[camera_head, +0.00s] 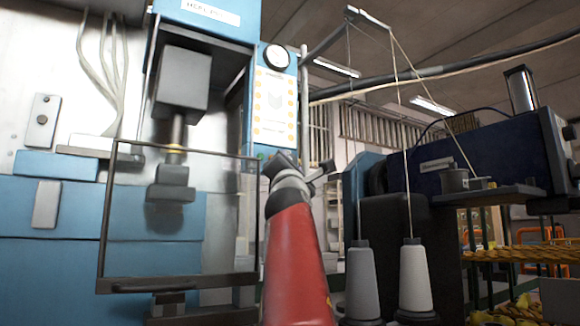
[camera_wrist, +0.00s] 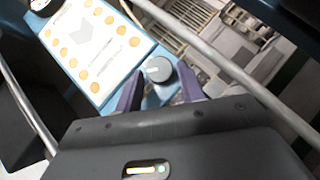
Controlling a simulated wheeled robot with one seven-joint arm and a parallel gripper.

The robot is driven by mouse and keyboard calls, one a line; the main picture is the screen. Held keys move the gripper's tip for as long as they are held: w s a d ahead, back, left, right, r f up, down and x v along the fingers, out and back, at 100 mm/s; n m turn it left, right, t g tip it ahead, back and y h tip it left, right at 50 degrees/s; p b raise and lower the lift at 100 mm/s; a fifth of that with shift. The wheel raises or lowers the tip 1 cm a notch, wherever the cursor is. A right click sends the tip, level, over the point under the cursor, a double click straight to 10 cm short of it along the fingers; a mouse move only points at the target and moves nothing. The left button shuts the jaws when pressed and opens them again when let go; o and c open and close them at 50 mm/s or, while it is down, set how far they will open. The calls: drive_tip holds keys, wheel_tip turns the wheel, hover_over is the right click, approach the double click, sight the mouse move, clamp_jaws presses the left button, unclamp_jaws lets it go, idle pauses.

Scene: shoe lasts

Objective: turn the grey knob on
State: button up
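The grey knob (camera_wrist: 159,69) is round with a pale mark on its face, and sits on the lower end of the blue control panel in the wrist view. My gripper (camera_wrist: 160,74) is open, with its two dark purple fingers on either side of the knob. A small gap shows on the right of the knob; on the left, I cannot tell whether the finger touches it. In the head view my gripper (camera_head: 288,163) is at the panel's lower edge, and the knob cannot be made out there.
The control panel (camera_head: 275,100) carries a gauge (camera_head: 277,57) and orange dots. A blue press with a framed clear guard (camera_head: 105,220) stands left. A pale pole (camera_head: 304,110) rises just beside my gripper. Thread cones (camera_head: 414,280) and a dark blue machine (camera_head: 470,160) stand right.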

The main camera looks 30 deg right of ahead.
drive_tip(key=b+v, duration=0.6)
drive_tip(key=v, duration=0.1)
drive_tip(key=shift+s+f+b, duration=0.2)
drive_tip(key=shift+s+b, duration=0.05)
drive_tip(key=shift+b, duration=0.1)
drive_tip(key=shift+a, duration=0.15)
